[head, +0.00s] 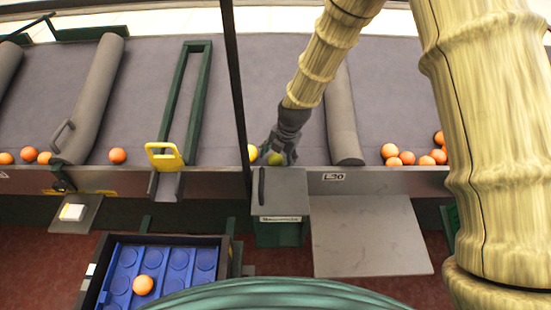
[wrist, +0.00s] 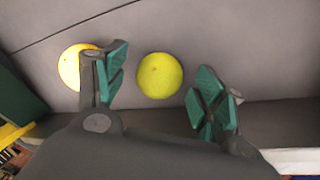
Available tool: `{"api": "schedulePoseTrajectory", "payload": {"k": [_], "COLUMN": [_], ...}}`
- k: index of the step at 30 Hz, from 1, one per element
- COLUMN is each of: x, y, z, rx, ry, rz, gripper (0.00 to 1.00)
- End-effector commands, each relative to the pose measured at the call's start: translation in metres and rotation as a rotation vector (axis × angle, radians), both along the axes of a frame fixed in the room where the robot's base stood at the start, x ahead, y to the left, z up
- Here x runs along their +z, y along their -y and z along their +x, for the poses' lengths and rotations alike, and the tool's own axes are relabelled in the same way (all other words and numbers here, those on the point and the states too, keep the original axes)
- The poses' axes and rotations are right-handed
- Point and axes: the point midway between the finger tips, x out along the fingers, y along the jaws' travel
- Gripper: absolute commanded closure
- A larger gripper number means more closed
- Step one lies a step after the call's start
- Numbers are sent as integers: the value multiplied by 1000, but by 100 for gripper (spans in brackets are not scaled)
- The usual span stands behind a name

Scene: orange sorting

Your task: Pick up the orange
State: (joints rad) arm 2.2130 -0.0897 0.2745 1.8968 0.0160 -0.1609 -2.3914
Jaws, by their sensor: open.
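In the wrist view a round yellow-green fruit (wrist: 160,76) lies on the grey surface between and just beyond the fingertips of my gripper (wrist: 160,95), which is open. A second, more orange-yellow fruit (wrist: 74,66) lies to the left, partly hidden behind the left finger. In the head view my gripper (head: 280,150) is low at the front of the grey sorting table (head: 270,85). There the yellow-green fruit (head: 275,159) shows under the fingers, and the other fruit (head: 252,152) is just left of them. I cannot tell whether a finger touches either fruit.
Several oranges (head: 408,158) lie at the right of the table, and more lie at the left (head: 117,155). A blue tray (head: 118,260) below holds one orange (head: 143,285). A grey padded divider (head: 342,115) stands right of my gripper, and a dark post (head: 236,90) left.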

Motion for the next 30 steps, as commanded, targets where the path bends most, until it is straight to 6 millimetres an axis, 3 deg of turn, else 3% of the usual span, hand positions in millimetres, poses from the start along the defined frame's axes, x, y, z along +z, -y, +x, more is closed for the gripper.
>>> {"api": "schedulePoseTrajectory", "payload": {"k": [10,19,30], "x": [-4,-4,0], "y": [-1,-1,-1], "z": [1,1,1], "rx": [1,1,0], "ry": [2,1,1], "rz": [0,-1,0], "gripper": [30,81,81]}}
